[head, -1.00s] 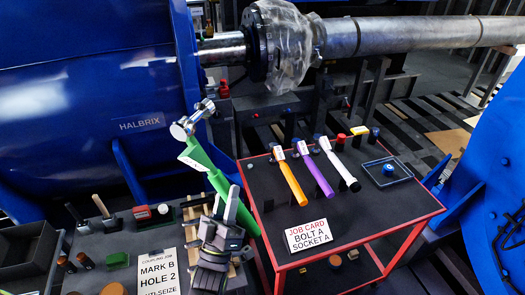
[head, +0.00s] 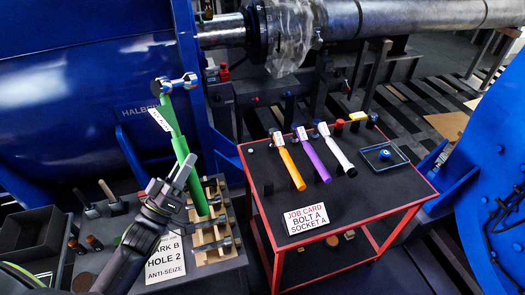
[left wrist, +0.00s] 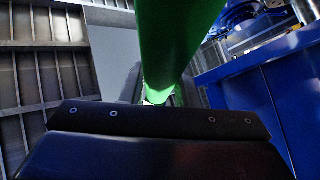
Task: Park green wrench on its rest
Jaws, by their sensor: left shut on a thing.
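The green wrench (head: 180,150) is held steeply upright, leaning a little left, with its silver jaw head (head: 173,84) at the top and a white label below it. My left gripper (head: 184,174) is shut on its green handle. The handle's lower end appears in front of the wooden rack on the left bench; I cannot tell whether it touches. In the left wrist view the green handle (left wrist: 175,40) rises from the dark gripper body. Orange (head: 290,165), purple (head: 316,160) and white (head: 336,152) handled wrenches lie on the red-edged cart. I cannot make out which place is the green wrench's rest. My right gripper is out of view.
The wooden rack (head: 213,247) holds dark tools beside a "HOLE 2" card (head: 165,262). A blue housing (head: 70,110) stands close behind the wrench.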

